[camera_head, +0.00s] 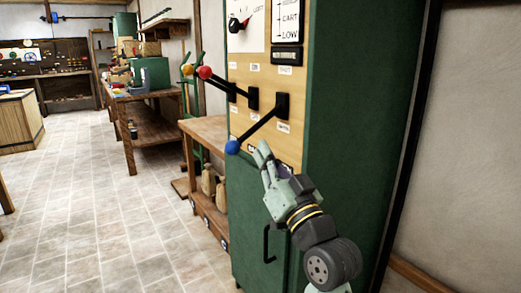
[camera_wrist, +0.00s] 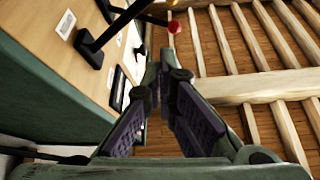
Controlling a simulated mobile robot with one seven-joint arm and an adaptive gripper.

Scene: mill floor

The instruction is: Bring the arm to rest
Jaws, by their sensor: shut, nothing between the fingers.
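My gripper (camera_head: 263,155) is shut and empty. In the head view it points up in front of the green cabinet's (camera_head: 345,130) tan panel (camera_head: 262,95), just right of the blue-knobbed lever (camera_head: 232,147). A gap shows between the fingertips and the blue knob. That lever slants down to the left. Two more levers, with a red knob (camera_head: 204,72) and a yellow knob (camera_head: 187,70), slant up to the left. In the wrist view the fingers (camera_wrist: 166,62) meet at their tips, and the red knob (camera_wrist: 174,27) shows beyond them. The blue knob is not visible there.
A black door handle (camera_head: 268,243) is on the cabinet front beside my arm. A low wooden bench (camera_head: 208,128) with sacks (camera_head: 215,187) below stands left of the cabinet. The tiled floor (camera_head: 100,220) at left is open. A wall (camera_head: 465,130) is at right.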

